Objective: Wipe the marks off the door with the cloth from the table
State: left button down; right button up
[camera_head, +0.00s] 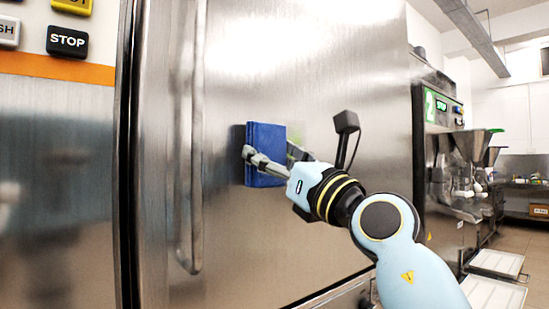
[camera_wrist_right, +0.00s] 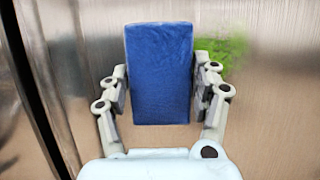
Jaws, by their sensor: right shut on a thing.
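The door (camera_head: 330,70) is a large brushed-steel panel with a long vertical handle (camera_head: 190,150) at its left side. A folded blue cloth (camera_head: 265,150) is held against or very close to the door, right of the handle. My right gripper (camera_head: 268,165) is shut on the cloth; in the right wrist view the cloth (camera_wrist_right: 160,75) stands between both fingers. A green mark (camera_wrist_right: 230,55) shows on the door just right of the cloth in that view. In the head view a faint green patch (camera_head: 297,150) shows partly behind the gripper. My left gripper is not in view.
A panel with a black STOP button (camera_head: 67,41) and an orange strip (camera_head: 60,68) is at the left. A machine marked 2 (camera_head: 430,106) with steel hoppers (camera_head: 470,145) stands at the right. The door's upper part is clear.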

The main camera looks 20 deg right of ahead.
jog(key=shift+w+a, duration=0.35)
jog(key=shift+w, duration=0.5)
dwell(0.3)
